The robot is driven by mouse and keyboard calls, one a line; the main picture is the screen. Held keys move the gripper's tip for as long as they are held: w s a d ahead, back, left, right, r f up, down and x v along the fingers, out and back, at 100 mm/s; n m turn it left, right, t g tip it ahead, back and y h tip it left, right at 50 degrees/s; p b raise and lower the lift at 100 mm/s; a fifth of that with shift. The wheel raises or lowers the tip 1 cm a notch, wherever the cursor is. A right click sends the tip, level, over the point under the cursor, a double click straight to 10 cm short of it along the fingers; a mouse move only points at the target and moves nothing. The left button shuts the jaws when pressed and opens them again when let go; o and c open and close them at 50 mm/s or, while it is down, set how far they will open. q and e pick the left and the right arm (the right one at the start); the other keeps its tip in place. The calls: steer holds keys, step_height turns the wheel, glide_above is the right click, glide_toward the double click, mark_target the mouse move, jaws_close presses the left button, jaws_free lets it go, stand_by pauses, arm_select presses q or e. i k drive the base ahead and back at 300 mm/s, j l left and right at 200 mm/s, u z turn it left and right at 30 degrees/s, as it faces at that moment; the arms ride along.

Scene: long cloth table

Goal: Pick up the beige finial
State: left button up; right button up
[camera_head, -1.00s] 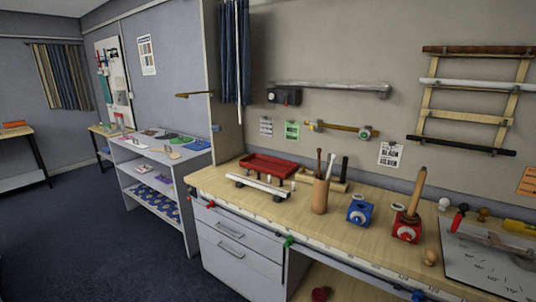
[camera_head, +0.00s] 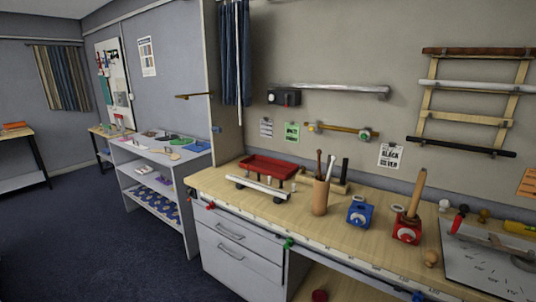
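A small beige, rounded finial (camera_head: 431,257) lies on the wooden workbench (camera_head: 340,222) near its front edge. It is just left of a grey marked board and in front of a red block (camera_head: 407,229) with a wooden rod standing in it. Neither of my grippers is in view, and nothing in view touches the beige finial.
Drawers (camera_head: 238,257) are below. The floor at left is clear.

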mark_target(433, 256)
steer(key=z, duration=0.4)
steer(key=l+z, duration=0.15)
steer(key=z, duration=0.6)
